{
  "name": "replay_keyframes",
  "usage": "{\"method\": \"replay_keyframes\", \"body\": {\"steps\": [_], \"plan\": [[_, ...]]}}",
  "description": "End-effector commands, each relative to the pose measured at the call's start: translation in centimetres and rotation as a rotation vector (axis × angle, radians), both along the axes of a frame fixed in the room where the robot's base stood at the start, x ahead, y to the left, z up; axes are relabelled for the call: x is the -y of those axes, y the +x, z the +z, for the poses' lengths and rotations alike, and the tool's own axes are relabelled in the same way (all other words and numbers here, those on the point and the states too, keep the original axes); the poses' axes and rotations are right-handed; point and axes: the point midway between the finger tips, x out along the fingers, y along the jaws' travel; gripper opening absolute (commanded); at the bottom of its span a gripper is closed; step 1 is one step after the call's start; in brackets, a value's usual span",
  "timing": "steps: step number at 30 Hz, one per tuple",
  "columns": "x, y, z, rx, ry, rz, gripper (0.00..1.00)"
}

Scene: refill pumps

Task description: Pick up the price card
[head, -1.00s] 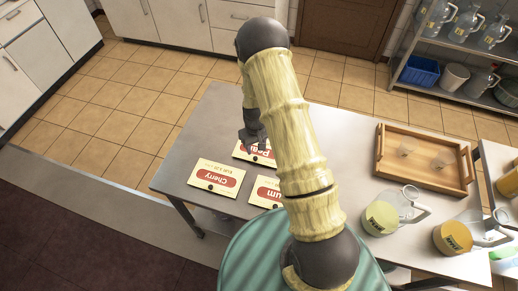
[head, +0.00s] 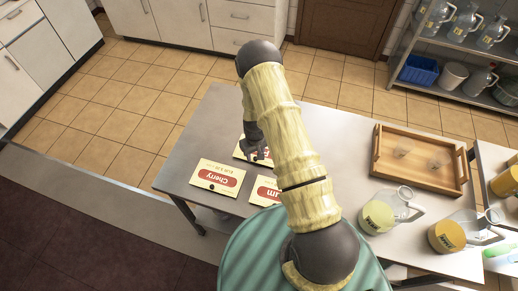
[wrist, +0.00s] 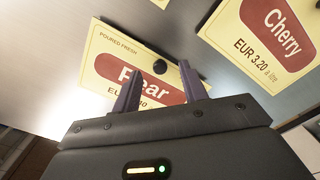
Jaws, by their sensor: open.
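Three cream price cards with red labels lie on the grey table. The Cherry card (head: 217,178) is on the left, and a card ending in "um" (head: 264,192) is nearer me, partly behind my arm. The Pear card (head: 240,153) is farther back, partly covered by my gripper (head: 257,154). In the wrist view, my open gripper (wrist: 158,76) is over the Pear card (wrist: 102,62), its fingers either side of a small black knob on it. The fingers hold nothing, and I cannot tell whether they touch the card. The Cherry card (wrist: 262,45) shows at upper right.
A wooden tray (head: 376,157) and a pitcher of yellow-green liquid (head: 378,215) stand on the table to the right. A pitcher of orange liquid (head: 447,236) is nearer its right edge. A shelf with several clear pitchers is at the back right. The table's left edge is near the cards.

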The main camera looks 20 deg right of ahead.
Motion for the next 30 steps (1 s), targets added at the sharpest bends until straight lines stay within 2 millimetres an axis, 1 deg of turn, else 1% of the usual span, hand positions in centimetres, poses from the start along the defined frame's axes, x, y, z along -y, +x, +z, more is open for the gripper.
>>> {"method": "replay_keyframes", "body": {"steps": [3, 7, 23, 27, 29, 30], "plan": [[0.0, -0.1, -1.1, -0.003, 0.0, -0.001, 0.43], [0.0, 0.0, -1.9, -0.001, 0.001, -0.001, 0.43], [0.0, 0.0, -2.0, -0.001, 0.0, -0.001, 0.43], [0.0, 0.0, -2.0, -0.001, 0.0, -0.001, 0.15], [0.0, 0.0, -1.9, -0.001, 0.0, -0.001, 0.04], [0.0, 0.0, -1.9, -0.001, 0.0, -0.001, 0.02]]}}
